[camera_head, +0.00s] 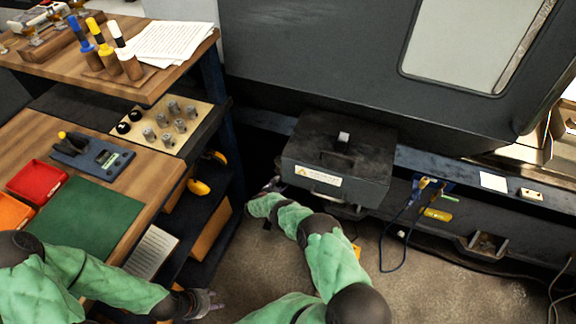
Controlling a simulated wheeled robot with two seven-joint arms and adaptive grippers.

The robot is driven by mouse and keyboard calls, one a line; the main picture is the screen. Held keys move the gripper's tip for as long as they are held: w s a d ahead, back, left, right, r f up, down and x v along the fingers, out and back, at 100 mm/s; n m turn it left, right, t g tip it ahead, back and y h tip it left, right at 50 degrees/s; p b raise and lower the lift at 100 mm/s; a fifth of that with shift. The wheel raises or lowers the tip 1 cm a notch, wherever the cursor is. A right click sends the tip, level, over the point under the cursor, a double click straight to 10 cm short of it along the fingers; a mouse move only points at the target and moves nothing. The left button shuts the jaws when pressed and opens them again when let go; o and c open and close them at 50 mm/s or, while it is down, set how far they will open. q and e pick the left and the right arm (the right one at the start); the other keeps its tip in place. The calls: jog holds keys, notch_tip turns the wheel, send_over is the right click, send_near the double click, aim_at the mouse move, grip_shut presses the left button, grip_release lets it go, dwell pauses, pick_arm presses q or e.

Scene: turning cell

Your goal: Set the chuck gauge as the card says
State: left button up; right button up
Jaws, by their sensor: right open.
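A grey-blue device with a small display and a yellow-and-black lever (92,155), which may be the chuck gauge, sits on the wooden bench at left. A small white card (493,181) lies on the machine's ledge at right; its text is too small to read. A printed sheet (152,252) sits below the bench edge, also unreadable. My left gripper (208,301) is low in front of the bench, apart from the device; its finger gap is unclear. My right gripper (271,186) is open beside the dark box under the machine, small and partly hidden by its arm.
A dark lidded box (340,155) with a warning label juts from the machine (310,60). The bench holds a green mat (88,220), a red tray (37,182), an orange tray (12,213) and a board of metal parts (160,125). Cables hang at right.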

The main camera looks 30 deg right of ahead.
jog(key=w+d+f+b, duration=0.2)
jog(key=w+d+b, duration=0.4)
jog(key=d, duration=0.3)
jog(key=shift+w+n+t+h+b, duration=0.3)
jog(key=shift+t+b, duration=0.1)
jog(key=shift+b, duration=0.15)
jog(key=shift+d, duration=0.1)
jog(key=c, duration=1.1)
